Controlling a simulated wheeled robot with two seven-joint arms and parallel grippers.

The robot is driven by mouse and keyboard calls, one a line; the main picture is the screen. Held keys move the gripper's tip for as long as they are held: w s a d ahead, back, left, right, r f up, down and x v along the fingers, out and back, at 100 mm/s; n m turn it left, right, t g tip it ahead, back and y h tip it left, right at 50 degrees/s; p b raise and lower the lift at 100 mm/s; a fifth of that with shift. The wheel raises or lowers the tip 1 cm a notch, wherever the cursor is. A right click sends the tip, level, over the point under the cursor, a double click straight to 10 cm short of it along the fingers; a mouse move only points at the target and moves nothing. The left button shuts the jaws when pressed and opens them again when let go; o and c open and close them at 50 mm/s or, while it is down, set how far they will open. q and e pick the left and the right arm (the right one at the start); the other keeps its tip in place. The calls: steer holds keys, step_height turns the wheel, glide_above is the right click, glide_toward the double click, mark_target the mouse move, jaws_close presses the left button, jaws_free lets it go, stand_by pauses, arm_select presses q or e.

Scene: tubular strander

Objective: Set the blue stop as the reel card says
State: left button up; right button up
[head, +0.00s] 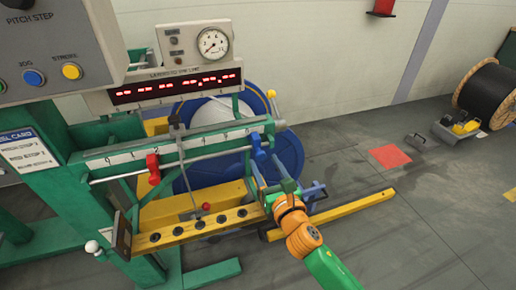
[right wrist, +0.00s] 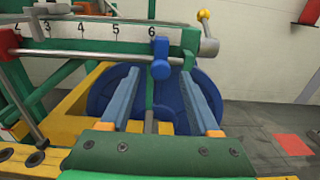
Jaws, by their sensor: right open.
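The blue stop (head: 257,146) sits on the rail below the numbered scale (head: 185,148), at its right part. In the right wrist view the blue stop (right wrist: 161,62) is at about the 6 mark. The reel card (head: 26,152) is on the green post at the left; its lines are too small to read surely. My right gripper (head: 265,168) is open and empty, just below and in front of the blue stop. In the right wrist view its two fingers (right wrist: 153,78) point toward the stop, which shows between their tips. My left gripper is not in view.
A red stop (head: 153,169) sits on the same rail further left. A crank with a yellow knob (right wrist: 205,20) is at the rail's right end. A yellow perforated bar (head: 200,226) with a red-knobbed rod runs below. A blue reel (head: 295,150) stands behind.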

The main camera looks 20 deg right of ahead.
mark_target(257, 149)
steer(key=w, duration=0.7)
steer(key=shift+a+b, duration=0.15)
steer(key=shift+b, duration=0.25)
jaws_close()
stand_by(0.8)
